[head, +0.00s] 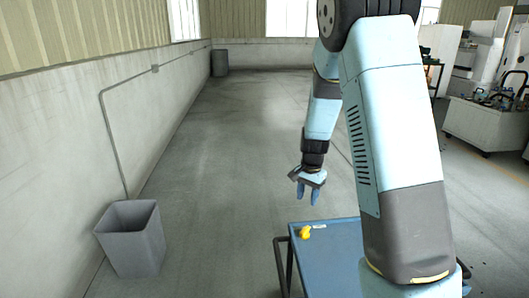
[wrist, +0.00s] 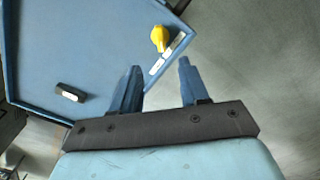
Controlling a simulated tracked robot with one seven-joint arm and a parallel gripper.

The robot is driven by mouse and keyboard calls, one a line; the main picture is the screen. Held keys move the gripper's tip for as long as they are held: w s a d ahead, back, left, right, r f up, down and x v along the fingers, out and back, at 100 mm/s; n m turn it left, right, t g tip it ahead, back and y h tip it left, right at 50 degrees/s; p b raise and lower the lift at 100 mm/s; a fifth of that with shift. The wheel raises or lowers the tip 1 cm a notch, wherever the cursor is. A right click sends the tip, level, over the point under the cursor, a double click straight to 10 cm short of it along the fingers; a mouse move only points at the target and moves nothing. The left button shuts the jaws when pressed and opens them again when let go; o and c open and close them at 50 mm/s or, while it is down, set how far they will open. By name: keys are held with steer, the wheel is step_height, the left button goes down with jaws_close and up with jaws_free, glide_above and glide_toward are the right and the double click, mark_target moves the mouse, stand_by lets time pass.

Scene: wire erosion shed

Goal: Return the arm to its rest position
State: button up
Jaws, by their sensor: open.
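My gripper (head: 308,193) is open and empty, with its two blue fingers pointing down. In the head view it hangs above and just beyond the far edge of a blue-topped cart (head: 335,262). In the wrist view the open fingers (wrist: 156,80) show apart with nothing between them. A yellow object (head: 305,232) lies on the cart near its far left corner; it also shows in the wrist view (wrist: 160,38), ahead of the fingers and apart from them. My arm's upper link hides the right part of the cart in the head view.
A small dark block (wrist: 70,93) lies on the cart top. A pale label (head: 319,227) is beside the yellow object. A grey bin (head: 133,238) stands by the left wall, another bin (head: 220,63) far back. A loaded grey trolley (head: 485,124) is at right. The middle floor is clear.

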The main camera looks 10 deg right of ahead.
steer(key=s+r+n+t+y, duration=0.1)
steer(key=s+r+n, duration=0.1)
steer(key=s+r, duration=0.55)
steer(key=s+r+n+t, duration=0.2)
steer(key=s+r, duration=0.2)
steer(key=r, duration=0.7)
steer(key=s+r+n+t, duration=0.1)
steer(key=s+r, duration=0.3)
steer(key=s, duration=0.5)
steer(key=s+r+n+t+h, duration=0.1)
steer(key=s+r+n, duration=0.2)
steer(key=s, duration=0.6)
steer(key=shift+d+r+n, duration=0.3)
steer(key=shift+r+n, duration=0.1)
steer(key=shift+r, duration=0.4)
